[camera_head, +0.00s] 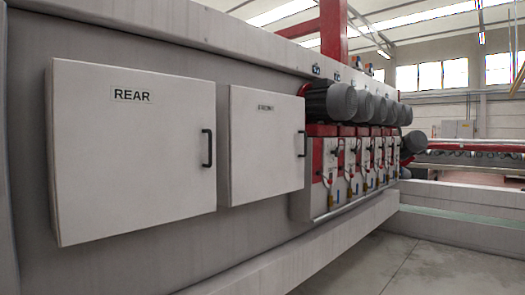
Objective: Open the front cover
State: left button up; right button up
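Two light grey covers sit side by side on the grey machine wall. The left, larger-looking cover (135,155) carries a label (132,96) that reads REAR. It has a dark vertical handle (207,148) near its right edge. The right cover (265,150) has a small label (265,107) that is too small to read surely. Its dark vertical handle (301,144) is also near its right edge. Both covers look shut. Neither of my grippers is in view, and nothing touches the covers.
Several grey round motors (342,101) and red-and-white units (327,165) stick out right of the covers. A grey ledge (300,240) runs along the machine's foot. Concrete floor (420,265) is clear at the lower right. A low grey barrier (465,232) stands beyond.

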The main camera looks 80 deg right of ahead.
aim_at(268, 137)
jog(key=k+j+z, duration=0.1)
jog(key=z, duration=2.45)
jog(key=i+l+z, duration=0.1)
jog(key=i+l, duration=1.3)
jog(key=l, duration=0.1)
